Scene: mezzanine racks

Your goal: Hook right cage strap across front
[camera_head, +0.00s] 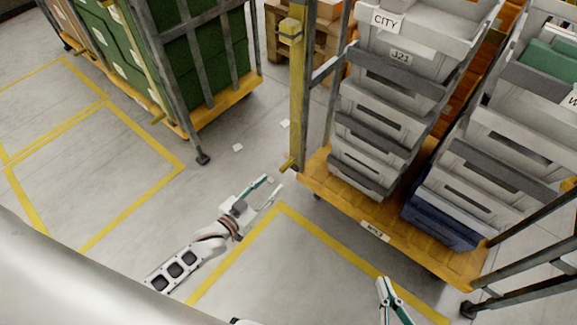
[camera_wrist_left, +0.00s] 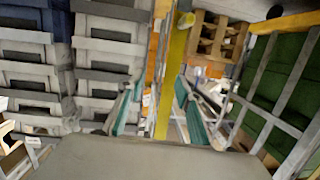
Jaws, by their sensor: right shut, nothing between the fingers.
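The right cage (camera_head: 372,232) has a yellow base and holds stacked grey totes. A yellow strap (camera_head: 298,100) hangs down its left front post, with a yellow block near the top and a small hook end (camera_head: 289,163) at the bottom. My left gripper (camera_head: 273,184) is open and empty, just below and left of the hook end. In the left wrist view the strap (camera_wrist_left: 172,75) runs upright beyond the gap between the open fingers (camera_wrist_left: 158,102), not visibly touching them. My right gripper (camera_head: 384,284) is shut and empty at the bottom edge, in front of the cage base; its arm is cut off.
A wooden pallet stack (camera_head: 277,45) is behind. Small white scraps (camera_head: 238,147) lie on the grey floor. Yellow-marked floor in front of the cages is clear.

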